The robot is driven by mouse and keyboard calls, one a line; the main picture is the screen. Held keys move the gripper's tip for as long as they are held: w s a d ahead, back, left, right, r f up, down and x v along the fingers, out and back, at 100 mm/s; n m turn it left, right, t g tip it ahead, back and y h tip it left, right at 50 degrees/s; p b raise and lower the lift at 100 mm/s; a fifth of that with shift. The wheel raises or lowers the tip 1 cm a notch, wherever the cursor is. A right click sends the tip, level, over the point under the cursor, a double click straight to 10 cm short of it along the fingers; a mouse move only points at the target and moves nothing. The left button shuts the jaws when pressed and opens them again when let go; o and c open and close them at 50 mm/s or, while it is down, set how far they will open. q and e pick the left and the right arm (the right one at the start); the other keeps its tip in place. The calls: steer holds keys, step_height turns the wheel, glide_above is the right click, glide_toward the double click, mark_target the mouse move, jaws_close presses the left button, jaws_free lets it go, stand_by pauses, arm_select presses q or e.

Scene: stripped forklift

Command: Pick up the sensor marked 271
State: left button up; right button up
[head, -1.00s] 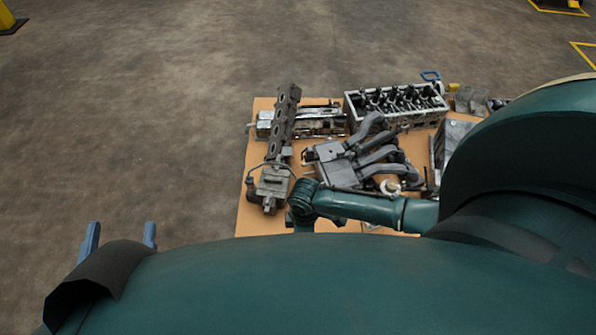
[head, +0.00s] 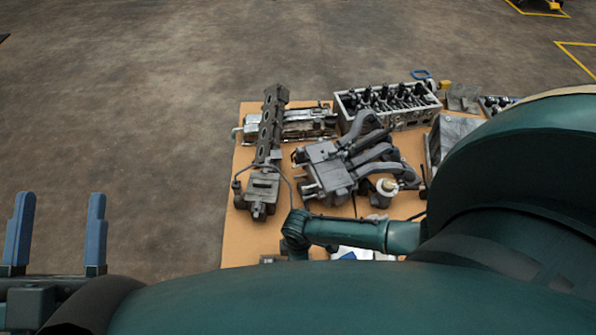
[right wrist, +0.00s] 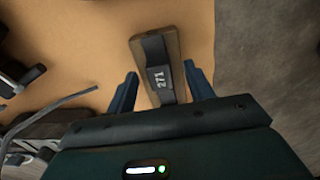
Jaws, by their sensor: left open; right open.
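The sensor marked 271 (right wrist: 158,68) shows in the right wrist view. It is a dark strip-like piece with white digits, on a brown block (right wrist: 137,48) on the orange-tan table top (right wrist: 85,50). My right gripper (right wrist: 160,84) is open, with one blue finger on each side of the sensor and gaps to both. In the head view my right arm reaches down at the table's near edge and its gripper is hidden. My left gripper (head: 56,228) is open and empty over the floor, left of the table.
A grey manifold (head: 333,170), a cylinder head (head: 390,105) and a long dark rail (head: 268,125) crowd the table. In the right wrist view, a thin grey rod (right wrist: 55,106) and dark parts lie left of the sensor. The table's edge is close on its right.

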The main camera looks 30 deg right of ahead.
steer(key=c, duration=1.1)
steer(key=shift+r, duration=0.2)
